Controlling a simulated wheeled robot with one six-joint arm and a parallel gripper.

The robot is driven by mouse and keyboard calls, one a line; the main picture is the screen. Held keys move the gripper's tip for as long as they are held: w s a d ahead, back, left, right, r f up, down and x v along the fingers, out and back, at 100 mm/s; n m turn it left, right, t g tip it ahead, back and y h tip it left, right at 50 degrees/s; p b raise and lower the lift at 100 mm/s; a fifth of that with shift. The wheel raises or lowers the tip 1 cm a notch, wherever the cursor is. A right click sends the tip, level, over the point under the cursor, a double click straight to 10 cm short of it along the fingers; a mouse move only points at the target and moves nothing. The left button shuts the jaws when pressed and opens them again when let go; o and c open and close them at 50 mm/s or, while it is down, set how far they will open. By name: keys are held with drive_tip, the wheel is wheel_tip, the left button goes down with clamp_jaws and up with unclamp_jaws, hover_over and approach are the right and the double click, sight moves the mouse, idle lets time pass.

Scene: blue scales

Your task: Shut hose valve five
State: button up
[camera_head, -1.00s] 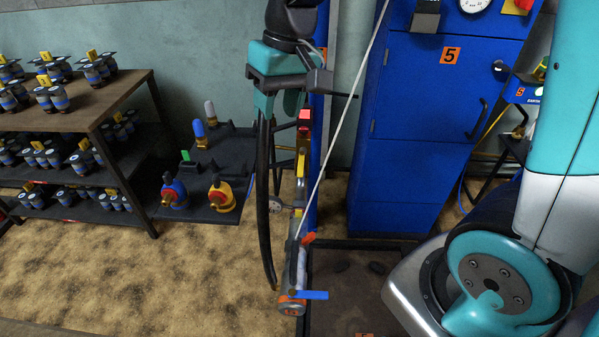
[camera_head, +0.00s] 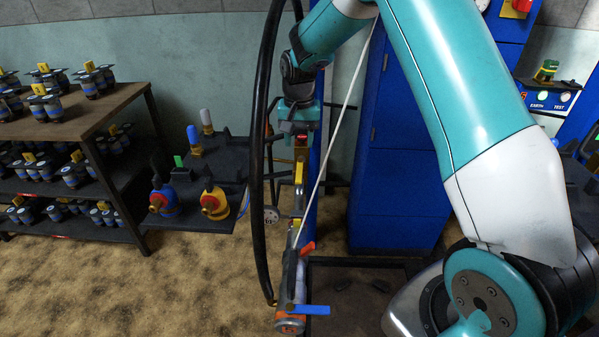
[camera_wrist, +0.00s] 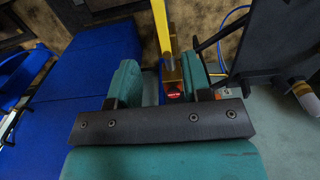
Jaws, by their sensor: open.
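A vertical run of hose valves stands near the middle of the head view. It has a yellow lever (camera_head: 299,173), a red-orange lever (camera_head: 307,248) and a blue lever (camera_head: 308,310) at the bottom. An orange tag near the bottom is too small to read, so I cannot tell which valve is five. My gripper (camera_head: 298,112) is open, just above a brass fitting (camera_head: 301,147) at the top of the run. In the wrist view, my gripper (camera_wrist: 160,72) has its teal fingers apart. The yellow lever (camera_wrist: 162,28) and red-labelled brass fitting (camera_wrist: 173,75) show between them; contact is unclear.
A dark bench (camera_head: 225,150) with blue and yellow valve bodies stands left of the run. A shelf (camera_head: 85,120) of capped fittings is farther left. A blue cabinet (camera_head: 395,170) stands behind right. A pale slanting line (camera_head: 335,140) crosses in front.

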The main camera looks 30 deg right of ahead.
sight(299, 175)
wheel_tip(299, 175, down, 10)
drive_tip(key=shift+f+b, duration=0.15)
drive_tip(key=shift+b, duration=0.15)
drive_tip(key=shift+c, duration=0.3)
clamp_jaws()
